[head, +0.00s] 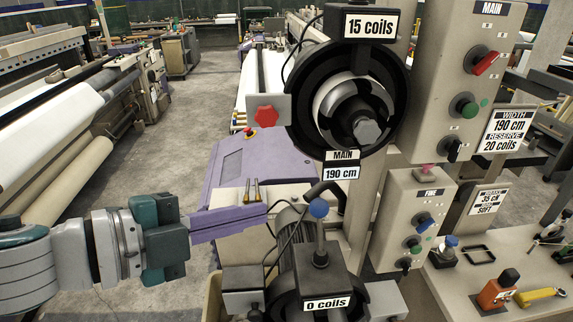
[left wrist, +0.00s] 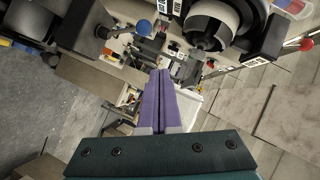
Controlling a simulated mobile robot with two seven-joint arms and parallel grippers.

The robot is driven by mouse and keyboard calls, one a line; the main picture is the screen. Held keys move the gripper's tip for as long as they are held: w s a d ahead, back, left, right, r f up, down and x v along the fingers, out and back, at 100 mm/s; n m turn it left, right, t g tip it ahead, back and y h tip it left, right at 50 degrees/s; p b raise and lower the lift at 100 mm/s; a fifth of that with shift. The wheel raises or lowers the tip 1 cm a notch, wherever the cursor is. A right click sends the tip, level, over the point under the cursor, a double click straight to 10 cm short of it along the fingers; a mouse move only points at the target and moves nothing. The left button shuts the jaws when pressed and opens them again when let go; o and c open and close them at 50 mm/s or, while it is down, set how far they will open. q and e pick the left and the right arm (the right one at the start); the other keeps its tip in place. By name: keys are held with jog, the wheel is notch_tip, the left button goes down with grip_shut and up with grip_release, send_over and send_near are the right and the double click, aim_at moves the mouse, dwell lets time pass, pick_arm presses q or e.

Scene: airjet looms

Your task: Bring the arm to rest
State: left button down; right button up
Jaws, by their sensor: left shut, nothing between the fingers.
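My left arm comes in from the left in the head view, held roughly level. My left gripper (head: 264,218) has a dark green body and long purple fingers that point right. In the left wrist view its fingers (left wrist: 160,74) lie side by side, shut, with nothing between them. The fingertips appear in front of the loom's purple cover (head: 262,160), near the lower feeder unit (head: 310,262) labelled "0 coils". I cannot tell the exact gap between them. My right gripper is in neither view.
An upper feeder (head: 355,105) labelled "15 coils" hangs ahead. A bench (head: 470,290) at lower right holds an orange tool (head: 496,292). The grey aisle floor (head: 200,120) is clear.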

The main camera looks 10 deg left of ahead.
pick_arm(q)
jog(key=shift+s+a+r, duration=0.1)
dwell(0.3)
jog(key=s+a+r+n+y+p, duration=0.35)
jog(key=r+n+y+p, duration=0.35)
jog(key=n, duration=0.6)
jog(key=s+a+n+g+y+p, duration=0.2)
jog(key=s+n+g, duration=0.4)
jog(key=s, duration=1.1)
jog(key=shift+s+a+g+y+p, duration=0.25)
jog(key=shift+a+g+p, duration=0.2)
jog(key=shift+g, duration=0.35)
jog(key=shift+r, duration=0.1)
